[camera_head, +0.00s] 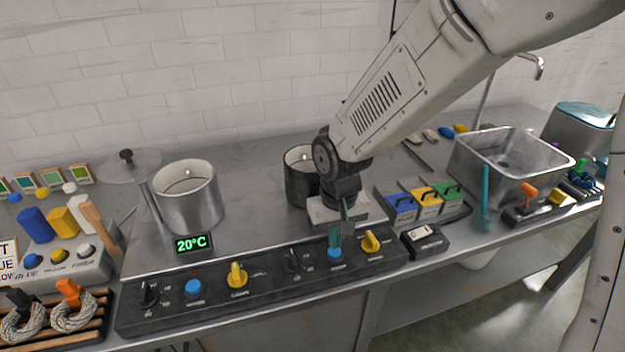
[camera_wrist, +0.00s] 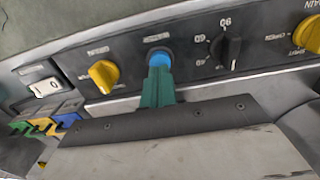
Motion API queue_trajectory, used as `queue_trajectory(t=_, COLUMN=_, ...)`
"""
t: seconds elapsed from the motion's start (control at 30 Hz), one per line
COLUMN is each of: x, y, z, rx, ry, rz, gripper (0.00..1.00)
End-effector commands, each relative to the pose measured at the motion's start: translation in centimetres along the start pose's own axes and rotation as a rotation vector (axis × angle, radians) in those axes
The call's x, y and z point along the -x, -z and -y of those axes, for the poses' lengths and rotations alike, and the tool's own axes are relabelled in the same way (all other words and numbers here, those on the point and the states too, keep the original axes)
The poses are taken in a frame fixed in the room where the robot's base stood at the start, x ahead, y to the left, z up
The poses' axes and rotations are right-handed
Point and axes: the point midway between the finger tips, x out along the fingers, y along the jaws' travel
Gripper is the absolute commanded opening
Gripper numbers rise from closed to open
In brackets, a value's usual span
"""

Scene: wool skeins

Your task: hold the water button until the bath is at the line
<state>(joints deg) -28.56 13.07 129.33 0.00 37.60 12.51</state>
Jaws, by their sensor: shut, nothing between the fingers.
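My gripper (camera_head: 335,241) is shut and empty, its green fingertips pointing down at the right-hand blue button (camera_head: 336,254) on the dark control panel (camera_head: 215,309). In the wrist view the fingertips (camera_wrist: 157,88) overlap the lower part of that blue button (camera_wrist: 160,58). They look in contact, but I cannot tell whether the button is pressed in. A dark pot (camera_head: 298,187) stands behind my wrist, partly hidden by it. A steel pot (camera_head: 190,208) stands to the left behind a display reading 20°C (camera_head: 191,243). I cannot make out a water level or a line in either pot.
Another blue button (camera_head: 194,288) is on the panel's left half. Yellow knobs (camera_head: 237,274) (camera_head: 371,241) and black knobs flank the buttons.

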Motion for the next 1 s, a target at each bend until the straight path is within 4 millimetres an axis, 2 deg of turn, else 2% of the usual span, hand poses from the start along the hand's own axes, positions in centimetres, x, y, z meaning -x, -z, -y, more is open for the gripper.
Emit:
queue_trajectory(t=0.37, x=-0.1, y=0.0, z=0.0, rx=0.000, ry=0.000, rz=0.000, gripper=0.00)
queue_trajectory(t=1.0, x=-1.7, y=0.0, z=0.0, rx=0.000, ry=0.000, rz=0.001, gripper=0.00)
